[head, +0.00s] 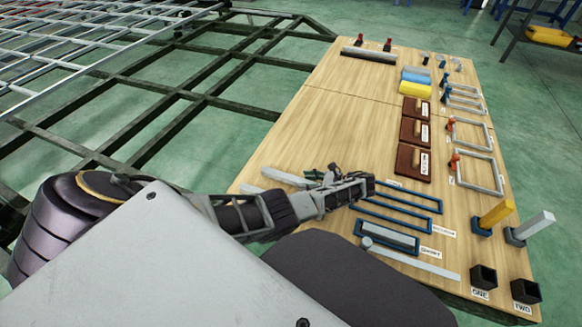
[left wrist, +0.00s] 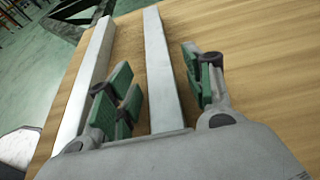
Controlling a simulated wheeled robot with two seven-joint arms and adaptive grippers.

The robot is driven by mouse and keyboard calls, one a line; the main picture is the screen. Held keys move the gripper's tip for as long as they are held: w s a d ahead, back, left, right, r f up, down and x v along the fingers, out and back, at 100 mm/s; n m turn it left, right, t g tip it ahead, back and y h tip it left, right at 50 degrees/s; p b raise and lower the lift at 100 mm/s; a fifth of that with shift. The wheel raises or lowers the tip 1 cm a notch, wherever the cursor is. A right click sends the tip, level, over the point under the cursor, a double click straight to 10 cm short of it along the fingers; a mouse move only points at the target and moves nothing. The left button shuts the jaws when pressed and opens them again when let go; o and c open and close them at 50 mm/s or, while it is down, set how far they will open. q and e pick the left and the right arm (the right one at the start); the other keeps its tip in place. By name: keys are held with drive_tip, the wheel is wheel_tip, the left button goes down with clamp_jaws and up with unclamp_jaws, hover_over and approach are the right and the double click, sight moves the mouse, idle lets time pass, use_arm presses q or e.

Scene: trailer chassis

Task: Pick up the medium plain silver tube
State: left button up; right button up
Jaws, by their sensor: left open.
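Two plain silver square tubes lie on the wooden table. In the left wrist view one tube (left wrist: 160,75) runs between the fingers of my left gripper (left wrist: 160,88), and a second tube (left wrist: 90,82) lies to its left. In the head view one tube (head: 285,178) reaches toward my left gripper (head: 322,176), which is low over the table. The gripper is open, its green pads apart on either side of the middle tube. The near end of that tube is hidden by the gripper body. I cannot tell which tube is the medium one. My right gripper is not in view.
Blue frames (head: 408,201) and a blue tray (head: 362,233) holding a silver piece lie right of the gripper. A long silver bar (head: 420,262) is nearer. Brown blocks (head: 412,163) and clamps stand farther right. The table's upper middle is clear. A dark chassis (head: 190,90) stands left.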

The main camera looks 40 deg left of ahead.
use_arm(q)
drive_tip(key=shift+a, duration=0.15)
idle(0.3)
clamp_jaws()
